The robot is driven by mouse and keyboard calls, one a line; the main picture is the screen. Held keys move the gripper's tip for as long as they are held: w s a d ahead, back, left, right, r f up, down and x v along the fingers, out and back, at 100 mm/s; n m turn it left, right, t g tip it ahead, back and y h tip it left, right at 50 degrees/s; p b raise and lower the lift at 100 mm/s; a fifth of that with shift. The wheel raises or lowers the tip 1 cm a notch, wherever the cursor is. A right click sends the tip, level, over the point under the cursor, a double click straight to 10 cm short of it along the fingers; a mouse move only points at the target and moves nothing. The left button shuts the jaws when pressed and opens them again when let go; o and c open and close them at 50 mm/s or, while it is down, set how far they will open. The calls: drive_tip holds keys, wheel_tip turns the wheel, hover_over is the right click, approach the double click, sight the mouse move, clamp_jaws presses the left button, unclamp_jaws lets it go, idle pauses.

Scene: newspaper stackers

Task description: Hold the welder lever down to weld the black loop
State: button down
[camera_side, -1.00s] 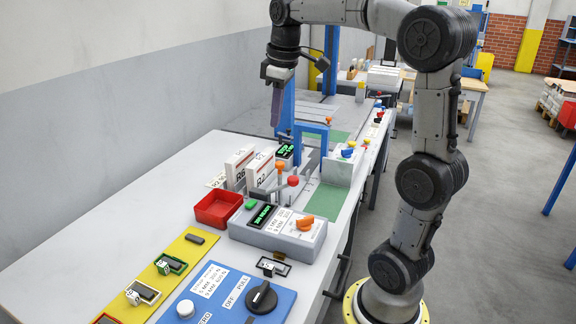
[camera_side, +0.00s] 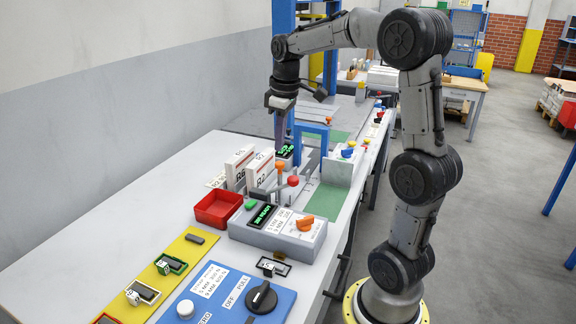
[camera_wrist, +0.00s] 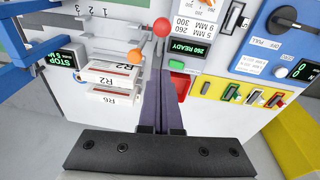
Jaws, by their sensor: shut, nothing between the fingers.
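The grey welder box (camera_side: 262,238) stands in the middle of the bench, with a green-lit display (camera_side: 262,214) that reads "260 READY" in the wrist view (camera_wrist: 188,47). A lever with a red ball (camera_side: 293,181) rises behind it; the ball also shows in the wrist view (camera_wrist: 162,27). A lever with an orange ball (camera_side: 280,167) stands beside it, also in the wrist view (camera_wrist: 134,55). My gripper (camera_side: 281,142) is shut and empty, pointing down beyond and above both balls, touching neither. Its purple fingers show in the wrist view (camera_wrist: 162,78). I cannot make out the black loop.
White stackers labelled R2 and R6 (camera_side: 240,165) stand left of the levers. A red tray (camera_side: 217,209) lies in front of them. A blue frame (camera_side: 325,140) rises close to my gripper. A blue panel (camera_side: 226,296) with knobs lies nearer. The left bench is clear.

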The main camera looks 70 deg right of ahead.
sight(298, 183)
drive_tip(key=f, duration=0.4)
drive_tip(key=s+f, duration=0.1)
drive_tip(key=f, duration=0.1)
drive_tip(key=shift+s+d+f, duration=0.1)
drive_tip(key=shift+d+f, duration=0.15)
drive_tip(key=shift+d, duration=0.05)
drive_tip(key=shift+s+f, duration=0.35)
drive_tip(key=shift+f, duration=0.05)
drive_tip(key=shift+s+f, duration=0.1)
drive_tip(key=shift+s+f, duration=0.2)
drive_tip(key=shift+s, duration=0.1)
drive_tip(key=shift+f, duration=0.1)
drive_tip(key=shift+s+f, duration=1)
drive_tip(key=shift+s, duration=0.1)
drive_tip(key=shift+s+f, duration=0.5)
drive_tip(key=shift+f, duration=0.35)
drive_tip(key=shift+s+f, duration=0.5)
drive_tip(key=shift+f, duration=0.4)
